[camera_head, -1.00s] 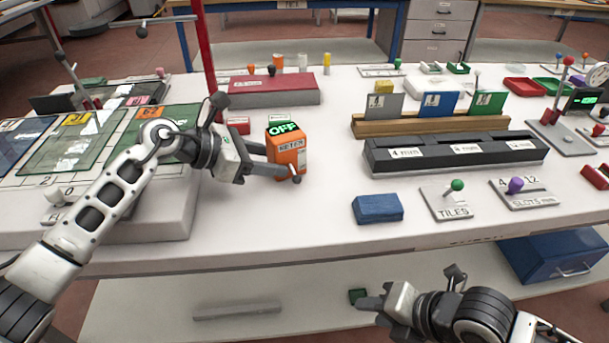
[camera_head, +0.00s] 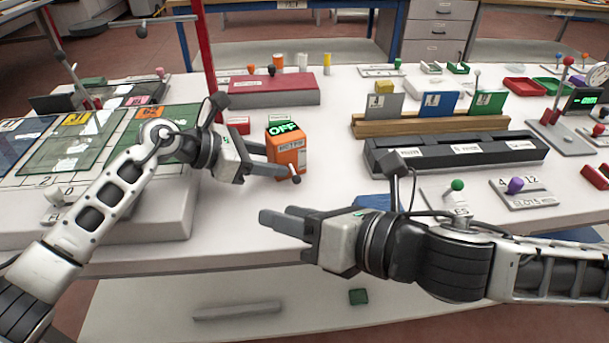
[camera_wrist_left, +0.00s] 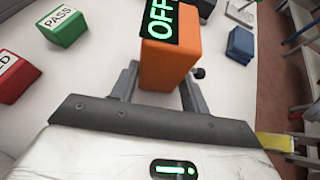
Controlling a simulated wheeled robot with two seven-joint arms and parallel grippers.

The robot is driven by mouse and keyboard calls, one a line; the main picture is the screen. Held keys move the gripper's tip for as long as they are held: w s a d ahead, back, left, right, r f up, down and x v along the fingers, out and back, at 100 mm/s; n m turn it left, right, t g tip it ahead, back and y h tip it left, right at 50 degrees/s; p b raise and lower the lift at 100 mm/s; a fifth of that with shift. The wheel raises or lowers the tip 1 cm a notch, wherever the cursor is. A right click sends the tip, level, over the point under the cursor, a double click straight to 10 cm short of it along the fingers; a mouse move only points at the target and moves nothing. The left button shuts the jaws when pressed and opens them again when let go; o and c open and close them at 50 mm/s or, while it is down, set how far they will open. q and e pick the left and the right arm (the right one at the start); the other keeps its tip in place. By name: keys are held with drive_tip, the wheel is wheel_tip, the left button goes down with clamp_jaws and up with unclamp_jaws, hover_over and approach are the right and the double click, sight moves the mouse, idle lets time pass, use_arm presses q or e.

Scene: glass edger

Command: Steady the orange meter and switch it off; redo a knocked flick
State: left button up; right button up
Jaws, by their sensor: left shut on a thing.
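The orange meter (camera_head: 291,160) stands upright on the white bench, with a label on its front and a green "OFF" on its top display. It also shows in the left wrist view (camera_wrist_left: 166,66), where a small dark knob (camera_wrist_left: 199,73) sticks out on its right side. My left gripper (camera_head: 276,164) is shut on the meter, one finger on each side of it. My right gripper (camera_head: 279,221) is over the front part of the bench, in front of and below the meter in the picture, apart from it. I cannot tell how far its fingers are parted.
A blue block (camera_head: 372,201) is partly hidden behind my right gripper. The black slotted rack (camera_head: 455,154) stands to the right. A PASS block (camera_wrist_left: 63,26) and a red block (camera_wrist_left: 14,75) lie beside the meter. The bench between meter and rack is clear.

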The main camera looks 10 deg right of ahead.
sight(305, 192)
drive_tip(key=w+d+h, duration=0.1)
drive_tip(key=d, duration=0.2)
drive_tip(key=w+d+t+h, duration=0.1)
drive_tip(key=w+d, duration=0.1)
drive_tip(key=d, duration=0.1)
drive_tip(key=w+d+f+t+h, duration=0.1)
drive_tip(key=d+h, duration=0.1)
drive_tip(key=shift+w+d+f+n, duration=0.1)
drive_tip(key=shift+w+d+n, duration=0.05)
drive_tip(key=shift+d+n, duration=0.25)
drive_tip(key=shift+w+f, duration=0.15)
drive_tip(key=shift+w, duration=0.15)
drive_tip(key=x, duration=1.1)
drive_tip(key=shift+w+f, duration=0.1)
drive_tip(key=shift+d, duration=0.1)
clamp_jaws()
